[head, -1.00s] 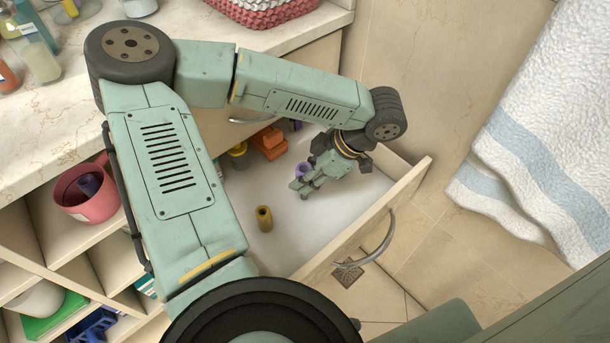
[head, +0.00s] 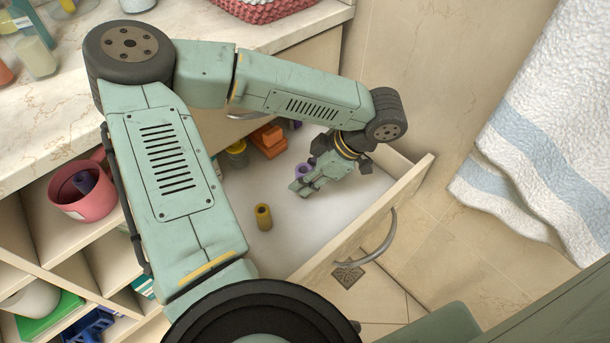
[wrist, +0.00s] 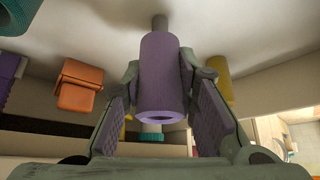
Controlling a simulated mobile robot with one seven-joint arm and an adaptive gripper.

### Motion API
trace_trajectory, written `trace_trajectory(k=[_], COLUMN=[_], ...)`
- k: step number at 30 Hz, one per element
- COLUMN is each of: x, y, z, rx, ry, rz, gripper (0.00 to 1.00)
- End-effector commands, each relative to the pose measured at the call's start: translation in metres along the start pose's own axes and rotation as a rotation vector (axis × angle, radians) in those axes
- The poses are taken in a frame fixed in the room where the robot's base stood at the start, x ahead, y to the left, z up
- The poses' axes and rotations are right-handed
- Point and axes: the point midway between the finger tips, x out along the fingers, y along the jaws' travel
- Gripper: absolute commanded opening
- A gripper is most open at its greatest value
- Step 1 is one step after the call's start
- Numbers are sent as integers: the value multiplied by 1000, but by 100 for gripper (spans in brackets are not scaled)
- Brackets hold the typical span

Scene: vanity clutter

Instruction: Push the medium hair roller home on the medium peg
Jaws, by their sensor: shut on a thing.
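A purple hair roller (wrist: 162,75), a hollow cylinder, is between the two fingers of my gripper (wrist: 165,105) in the wrist view. My gripper is shut on it. In the head view the roller (head: 303,171) shows small beside my gripper (head: 301,186), low inside the open drawer. A grey peg (wrist: 160,22) shows beyond the roller's far end in the wrist view, in line with it, against the pale drawer floor. The roller's far end meets the peg in the picture; how far it sits over the peg is hidden. Its near end shows an open bore.
A yellow roller (head: 263,217) stands in the drawer (head: 325,215), left of my gripper. An orange object (head: 269,141) and another yellow piece (head: 237,154) are farther back. The drawer front (head: 370,225) is close on the right. Drawer floor between the yellow roller and my gripper is clear.

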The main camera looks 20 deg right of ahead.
Motion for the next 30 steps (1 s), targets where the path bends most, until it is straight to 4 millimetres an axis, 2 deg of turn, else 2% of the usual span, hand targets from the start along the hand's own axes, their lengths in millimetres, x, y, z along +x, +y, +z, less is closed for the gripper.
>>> trace_trajectory(k=[30], x=[21], y=[0], z=[14], rx=[0], ry=[0], rz=[0], gripper=[14])
